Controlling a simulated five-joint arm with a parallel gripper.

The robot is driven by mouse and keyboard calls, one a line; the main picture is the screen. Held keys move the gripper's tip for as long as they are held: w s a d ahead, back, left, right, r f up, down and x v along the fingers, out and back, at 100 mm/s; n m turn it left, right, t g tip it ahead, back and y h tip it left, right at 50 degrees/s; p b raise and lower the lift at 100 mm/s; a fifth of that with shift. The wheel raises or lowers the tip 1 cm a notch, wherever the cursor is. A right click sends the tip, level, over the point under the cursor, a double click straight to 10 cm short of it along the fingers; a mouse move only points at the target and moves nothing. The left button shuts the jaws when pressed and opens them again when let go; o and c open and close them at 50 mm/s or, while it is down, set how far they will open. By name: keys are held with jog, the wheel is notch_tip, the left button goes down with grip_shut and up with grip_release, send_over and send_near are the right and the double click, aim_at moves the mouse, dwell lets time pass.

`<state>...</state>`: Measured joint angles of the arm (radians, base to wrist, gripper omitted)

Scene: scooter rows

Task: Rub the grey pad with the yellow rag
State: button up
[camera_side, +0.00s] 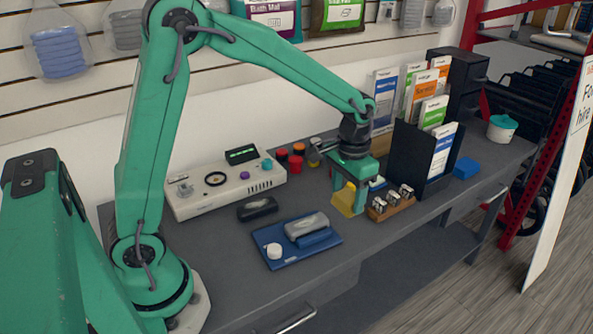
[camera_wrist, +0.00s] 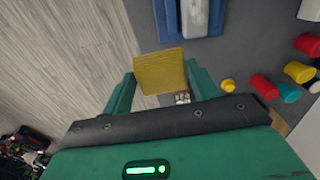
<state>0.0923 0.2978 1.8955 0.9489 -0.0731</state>
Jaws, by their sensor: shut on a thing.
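My gripper (camera_side: 347,187) is shut on the yellow rag (camera_side: 344,200), a small flat cloth hanging below its fingers. In the wrist view the rag (camera_wrist: 160,72) is held between both green fingers. The grey pad (camera_side: 306,224) is a rounded block on a blue tray (camera_side: 285,258), to the left of and nearer than my gripper in the side view. In the wrist view the pad (camera_wrist: 195,18) shows at the top edge, partly cut off, apart from the rag. Whether the rag's lower edge touches the desk is unclear.
A wooden block with metal pieces (camera_side: 391,204) stands close right of the rag. A dark leaflet rack (camera_side: 420,160) is behind it. A black case (camera_side: 257,208) and a white control box (camera_side: 222,190) lie behind the tray. The desk's front edge is near the tray.

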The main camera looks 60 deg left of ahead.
jog(key=s+a, duration=0.7)
jog(key=s, duration=0.2)
jog(key=shift+s+a+r, duration=0.3)
jog(key=shift+f, duration=0.1)
